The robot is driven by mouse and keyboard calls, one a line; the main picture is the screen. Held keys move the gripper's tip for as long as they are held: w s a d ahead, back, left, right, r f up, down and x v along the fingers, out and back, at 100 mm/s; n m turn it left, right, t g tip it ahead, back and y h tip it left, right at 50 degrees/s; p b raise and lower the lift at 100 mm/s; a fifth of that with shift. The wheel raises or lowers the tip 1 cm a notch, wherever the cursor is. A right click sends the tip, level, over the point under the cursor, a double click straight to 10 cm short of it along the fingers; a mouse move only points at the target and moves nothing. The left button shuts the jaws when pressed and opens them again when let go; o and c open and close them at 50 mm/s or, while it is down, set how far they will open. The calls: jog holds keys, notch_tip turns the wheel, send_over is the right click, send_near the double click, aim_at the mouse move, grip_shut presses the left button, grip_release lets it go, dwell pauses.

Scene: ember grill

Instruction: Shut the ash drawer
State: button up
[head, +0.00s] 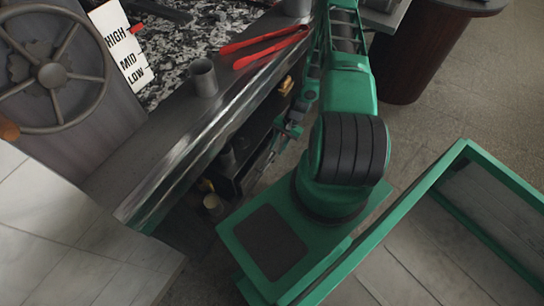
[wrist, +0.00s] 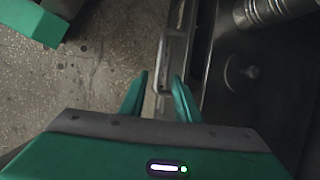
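The ash drawer is a dark box under the metal counter in the head view (head: 241,180). It appears pulled out, but my arm and the counter hide part of it. In the wrist view its dark front wall (wrist: 203,40) runs away from me, with a grey metal bar (wrist: 172,62) along its outer side. My gripper (wrist: 160,100) is open, its two green fingers apart on either side of the near part of the bar. I cannot tell whether they touch it. In the head view my gripper (head: 272,146) is small beside the drawer front.
The counter (head: 170,125) overhangs the drawer and holds a metal cup (head: 203,78) and red tongs (head: 262,46). A ribbed metal can (wrist: 272,10) shows at the upper right of the wrist view. A dark round pedestal (head: 415,60) stands at the back; speckled floor lies clear outside the drawer.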

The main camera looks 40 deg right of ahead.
aim_at(271, 159)
jog(key=shift+x, duration=3.1)
grip_shut()
